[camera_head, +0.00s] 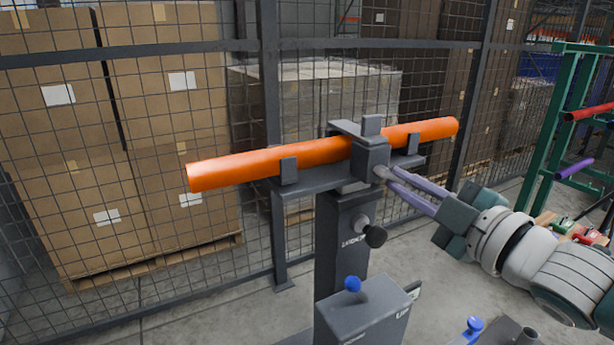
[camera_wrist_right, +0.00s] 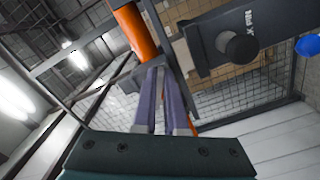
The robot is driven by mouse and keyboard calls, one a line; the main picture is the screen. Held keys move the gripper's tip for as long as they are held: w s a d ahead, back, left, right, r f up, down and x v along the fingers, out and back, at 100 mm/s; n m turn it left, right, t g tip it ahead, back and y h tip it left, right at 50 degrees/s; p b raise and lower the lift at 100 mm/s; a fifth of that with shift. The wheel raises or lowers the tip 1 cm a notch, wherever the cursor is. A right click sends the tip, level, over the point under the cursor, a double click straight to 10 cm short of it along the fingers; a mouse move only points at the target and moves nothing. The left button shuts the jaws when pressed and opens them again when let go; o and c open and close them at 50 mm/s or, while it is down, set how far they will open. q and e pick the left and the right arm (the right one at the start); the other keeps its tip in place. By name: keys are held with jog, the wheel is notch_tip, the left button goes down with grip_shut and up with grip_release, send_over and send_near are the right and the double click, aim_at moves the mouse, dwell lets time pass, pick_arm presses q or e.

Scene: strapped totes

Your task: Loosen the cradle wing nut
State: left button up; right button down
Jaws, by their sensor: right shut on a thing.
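The cradle (camera_head: 318,177) is a grey bracket on a dark post, with an orange tube (camera_head: 240,166) lying across it under a grey clamp block (camera_head: 370,158). My right gripper (camera_head: 382,173) reaches in from the right, its two purple fingers close together at the right face of the clamp block. It is shut on a small part there, which I take as the wing nut; the fingertips hide it. In the right wrist view the fingers (camera_wrist_right: 157,72) point at the clamp beside the orange tube (camera_wrist_right: 134,30). My left gripper is not in view.
A black knob (camera_head: 375,237) sticks out of the post below the clamp. A grey box (camera_head: 362,315) with a blue ball handle (camera_head: 352,284) stands in front. Mesh fencing and stacked cartons (camera_head: 160,130) are behind. A green rack (camera_head: 550,130) stands at the right.

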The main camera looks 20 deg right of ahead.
jog(key=shift+a+r+n, duration=0.2)
jog(key=shift+r+n, duration=0.15)
jog(key=shift+n, duration=0.05)
jog(key=c, duration=1)
grip_release()
jog(key=shift+f, duration=0.1)
jog(key=shift+o, duration=0.2)
jog(key=shift+f, duration=0.1)
jog(key=s, duration=1)
jog(key=shift+d, duration=0.45)
jog(key=shift+o, duration=0.2)
